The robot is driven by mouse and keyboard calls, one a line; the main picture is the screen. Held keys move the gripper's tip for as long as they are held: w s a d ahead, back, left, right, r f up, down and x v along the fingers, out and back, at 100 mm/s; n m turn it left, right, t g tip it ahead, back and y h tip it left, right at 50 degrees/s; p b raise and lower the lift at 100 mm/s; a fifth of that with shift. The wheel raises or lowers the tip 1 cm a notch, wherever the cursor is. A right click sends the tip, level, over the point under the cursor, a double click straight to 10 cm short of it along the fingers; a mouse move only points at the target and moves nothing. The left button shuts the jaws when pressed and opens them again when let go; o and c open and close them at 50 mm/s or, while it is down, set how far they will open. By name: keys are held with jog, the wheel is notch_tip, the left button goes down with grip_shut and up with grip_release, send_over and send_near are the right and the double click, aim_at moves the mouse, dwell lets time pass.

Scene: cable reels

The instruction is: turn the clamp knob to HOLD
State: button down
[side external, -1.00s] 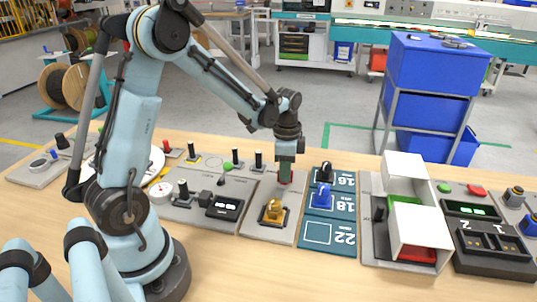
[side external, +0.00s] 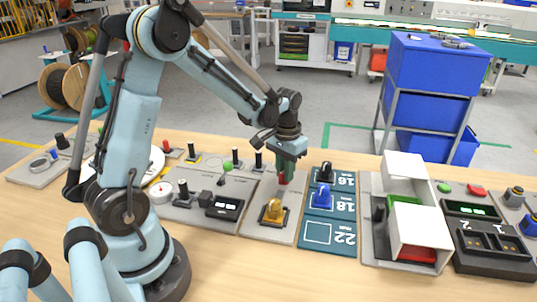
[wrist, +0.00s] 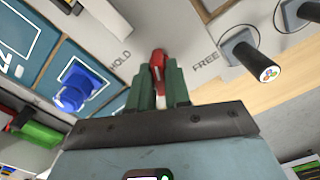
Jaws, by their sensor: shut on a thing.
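The red clamp knob (wrist: 158,60) stands on a light grey plate, between the printed words HOLD (wrist: 120,57) and FREE (wrist: 205,60) in the wrist view. My gripper (wrist: 157,84) has its green fingers on both sides of the knob and is shut on it. In the side view my gripper (side external: 287,157) is above the plate, and the red knob (side external: 282,178) shows just under its fingers. The fingers hide part of the knob, and I cannot tell which word it points to.
A yellow-orange fitting (side external: 273,210) sits nearer the front of the same plate. To the right is a blue numbered board (side external: 330,234) with a blue plug (side external: 322,196) and a black plug (side external: 324,172). Black posts (side external: 258,159) stand left of the gripper.

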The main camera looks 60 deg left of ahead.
jog(key=n, duration=0.6)
jog(key=c, duration=1.1)
grip_release()
jog(key=shift+r, duration=0.1)
notch_tip(320, 180, up, 7)
jog(key=shift+f, duration=0.1)
